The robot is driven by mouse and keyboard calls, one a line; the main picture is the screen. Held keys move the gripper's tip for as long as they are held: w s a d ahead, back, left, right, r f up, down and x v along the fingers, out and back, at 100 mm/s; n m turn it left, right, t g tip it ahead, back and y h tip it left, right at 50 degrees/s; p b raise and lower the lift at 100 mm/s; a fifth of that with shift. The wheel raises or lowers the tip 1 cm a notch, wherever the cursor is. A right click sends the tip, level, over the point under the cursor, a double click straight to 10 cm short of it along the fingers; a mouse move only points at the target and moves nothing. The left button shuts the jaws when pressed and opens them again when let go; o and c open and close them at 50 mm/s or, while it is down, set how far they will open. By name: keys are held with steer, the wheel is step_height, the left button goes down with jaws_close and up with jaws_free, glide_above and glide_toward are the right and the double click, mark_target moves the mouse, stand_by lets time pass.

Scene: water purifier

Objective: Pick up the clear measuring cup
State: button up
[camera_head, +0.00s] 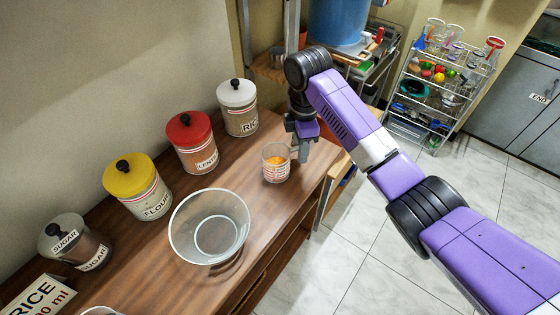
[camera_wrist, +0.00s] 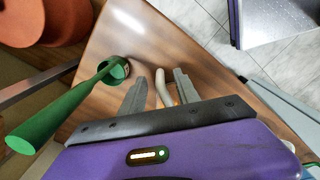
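The clear measuring cup (camera_head: 276,168) stands upright near the right end of the wooden counter in the head view. It has red markings and something orange shows in it. My gripper (camera_head: 302,152) points down just right of the cup, close to its side. In the wrist view my gripper (camera_wrist: 160,84) has its two fingers apart. A pale curved piece (camera_wrist: 165,90) shows between the fingers; I cannot tell whether it is the cup's handle. I cannot make out the cup's body in the wrist view.
A large clear bowl (camera_head: 209,228) stands nearer on the counter. Canisters with white (camera_head: 238,108), red (camera_head: 196,143), yellow (camera_head: 139,187) and grey lids (camera_head: 76,243) line the wall. A green long-handled scoop (camera_wrist: 75,95) lies near my fingers. A rack (camera_head: 440,88) stands behind.

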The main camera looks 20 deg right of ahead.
steer(key=shift+f, duration=0.9)
steer(key=shift+c, duration=0.2)
jaws_close()
stand_by(0.6)
